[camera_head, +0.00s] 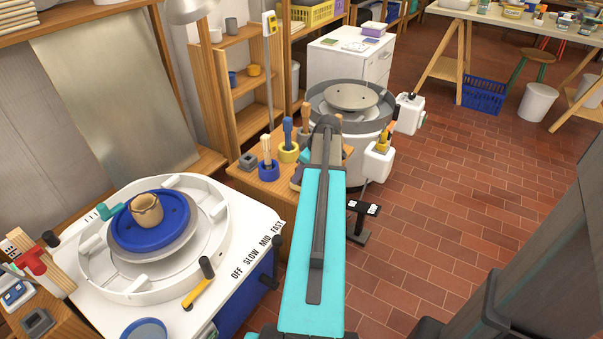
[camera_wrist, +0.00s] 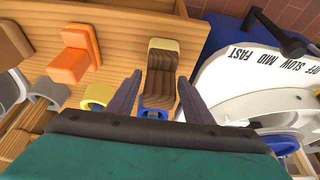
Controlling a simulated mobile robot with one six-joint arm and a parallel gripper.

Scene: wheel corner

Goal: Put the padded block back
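In the wrist view, a striped brown block (camera_wrist: 160,78) with a pale yellow pad-like end lies between my fingers, above a blue ring (camera_wrist: 155,113). It looks like the padded block, but I cannot be sure. My gripper (camera_wrist: 160,77) is open, with one dark finger on each side of the block. I cannot tell whether the fingers touch it. In the head view my arm hides my fingertips and most of what is under them.
An orange piece (camera_wrist: 75,55) stands left of the block, near a yellow ring (camera_wrist: 97,96). In the head view, handled tools stand in a blue holder (camera_head: 268,171) and a yellow holder (camera_head: 289,153). A white wheel machine (camera_head: 100,285) carries a pot (camera_head: 146,210).

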